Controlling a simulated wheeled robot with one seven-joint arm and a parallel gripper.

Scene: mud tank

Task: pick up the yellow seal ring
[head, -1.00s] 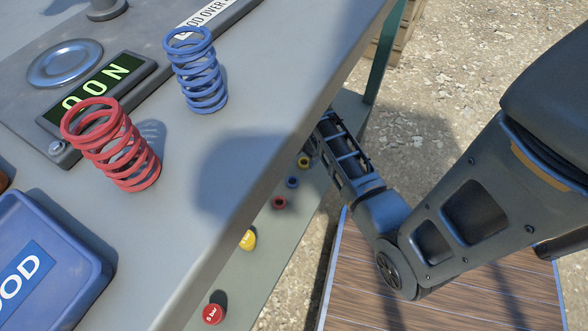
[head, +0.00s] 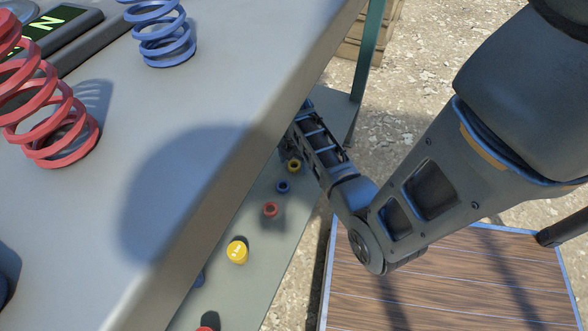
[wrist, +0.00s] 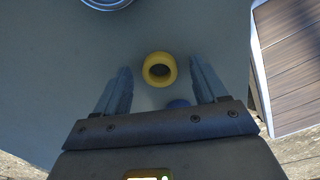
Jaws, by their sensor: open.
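The yellow seal ring (wrist: 159,83) lies on the lower shelf. In the wrist view it sits between and slightly beyond the two fingertips of my gripper (wrist: 160,80). My gripper is open and nothing is held. In the head view the yellow ring (head: 294,166) shows at the far end of a row of small rings, beside my arm. My gripper's fingers are hidden there by the upper tabletop and my arm.
The tabletop (head: 200,140) overhangs the shelf and carries red (head: 60,140) and blue springs (head: 165,45).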

